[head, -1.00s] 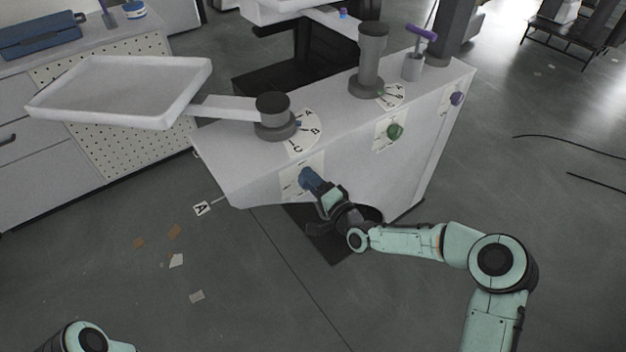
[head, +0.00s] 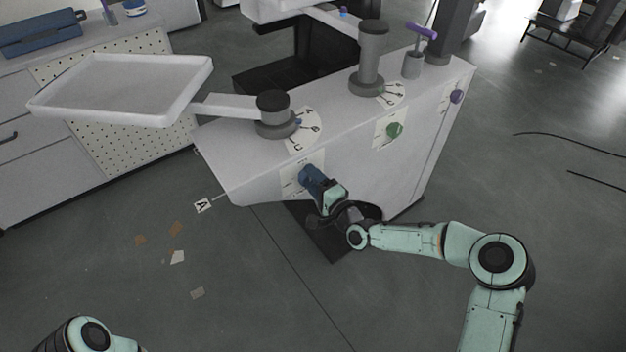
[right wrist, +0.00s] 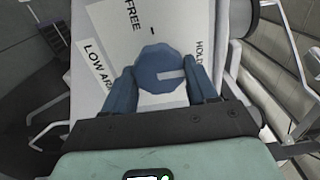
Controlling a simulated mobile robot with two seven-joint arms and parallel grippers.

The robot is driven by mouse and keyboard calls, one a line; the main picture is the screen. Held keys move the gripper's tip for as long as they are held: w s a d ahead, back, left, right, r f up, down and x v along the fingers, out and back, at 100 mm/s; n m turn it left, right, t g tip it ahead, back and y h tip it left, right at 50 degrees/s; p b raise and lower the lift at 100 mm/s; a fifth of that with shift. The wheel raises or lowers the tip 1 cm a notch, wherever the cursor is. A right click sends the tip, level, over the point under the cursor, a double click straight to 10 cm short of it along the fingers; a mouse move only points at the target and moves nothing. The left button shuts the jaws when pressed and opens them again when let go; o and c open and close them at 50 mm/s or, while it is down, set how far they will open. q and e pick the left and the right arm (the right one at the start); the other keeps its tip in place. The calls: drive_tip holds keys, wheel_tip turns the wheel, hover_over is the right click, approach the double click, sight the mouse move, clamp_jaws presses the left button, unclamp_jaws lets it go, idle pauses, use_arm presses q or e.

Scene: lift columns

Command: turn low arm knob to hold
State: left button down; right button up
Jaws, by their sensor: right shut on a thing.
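The low arm knob is a blue round knob (right wrist: 158,62) on a white plate (right wrist: 105,22) marked LOW ARM, FREE and HOLD in the right wrist view. Its pale pointer line points right, toward the HOLD side. My right gripper (right wrist: 163,86) is shut on the knob, one dark blue finger on each side of it. In the head view my right gripper (head: 310,178) reaches the front of the white cabinet (head: 235,178), and its fingers mostly hide the knob. My left gripper is out of view; only part of my left arm shows at bottom left.
A white tray (head: 45,103) on an arm extends left from a dark column on the cabinet top. A green knob (head: 394,130) and a purple knob (head: 456,97) sit farther right on the cabinet.

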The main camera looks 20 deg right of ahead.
drive_tip(key=o, duration=1)
drive_tip(key=shift+s, duration=0.15)
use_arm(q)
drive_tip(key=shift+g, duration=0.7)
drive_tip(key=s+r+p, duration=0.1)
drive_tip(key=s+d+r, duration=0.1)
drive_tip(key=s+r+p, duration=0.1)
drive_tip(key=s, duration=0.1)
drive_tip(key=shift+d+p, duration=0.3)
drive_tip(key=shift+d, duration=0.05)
use_arm(e)
drive_tip(key=v, duration=1.3)
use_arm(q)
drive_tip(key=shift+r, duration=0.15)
use_arm(e)
drive_tip(key=shift+s+a, duration=0.1)
